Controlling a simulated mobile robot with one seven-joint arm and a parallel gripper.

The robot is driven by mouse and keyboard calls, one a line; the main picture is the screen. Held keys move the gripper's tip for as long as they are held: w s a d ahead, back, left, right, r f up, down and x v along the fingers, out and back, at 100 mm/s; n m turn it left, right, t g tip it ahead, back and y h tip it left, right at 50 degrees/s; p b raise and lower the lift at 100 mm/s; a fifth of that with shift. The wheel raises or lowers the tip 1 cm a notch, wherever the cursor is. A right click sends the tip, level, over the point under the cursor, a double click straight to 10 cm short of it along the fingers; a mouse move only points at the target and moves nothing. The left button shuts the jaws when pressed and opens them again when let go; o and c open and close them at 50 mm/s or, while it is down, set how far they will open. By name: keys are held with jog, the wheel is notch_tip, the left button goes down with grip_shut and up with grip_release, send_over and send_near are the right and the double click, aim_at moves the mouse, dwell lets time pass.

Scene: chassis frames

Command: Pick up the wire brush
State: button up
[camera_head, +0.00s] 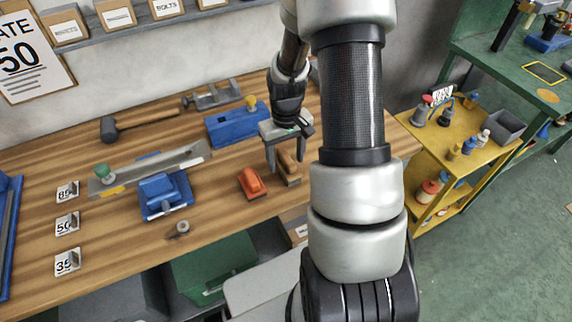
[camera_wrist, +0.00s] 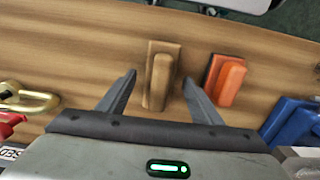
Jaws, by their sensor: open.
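A brown wooden brush-like block with a raised grip, which looks like the wire brush (camera_head: 291,172), lies on the workbench near its front edge. It also shows in the wrist view (camera_wrist: 161,76). Its bristles are not visible. My gripper (camera_head: 286,163) is open and points down over it. In the wrist view, the two fingers of my gripper (camera_wrist: 160,78) stand on either side of the block, with gaps on both sides. I cannot tell how far the fingertips are above the bench.
An orange block (camera_head: 252,184) lies close beside the brush, left in the head view. A blue tool (camera_head: 166,194) lies farther left, and a blue vise-like tool (camera_head: 236,125) stands behind. A mallet (camera_head: 110,129) lies at the back. A yellow cart (camera_head: 459,143) stands right of the bench.

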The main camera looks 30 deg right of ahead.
aim_at(286, 156)
jog(key=c, duration=1.2)
notch_tip(286, 156, up, 10)
jog(key=o, duration=0.6)
jog(key=shift+c, duration=0.2)
jog(key=c, duration=0.4)
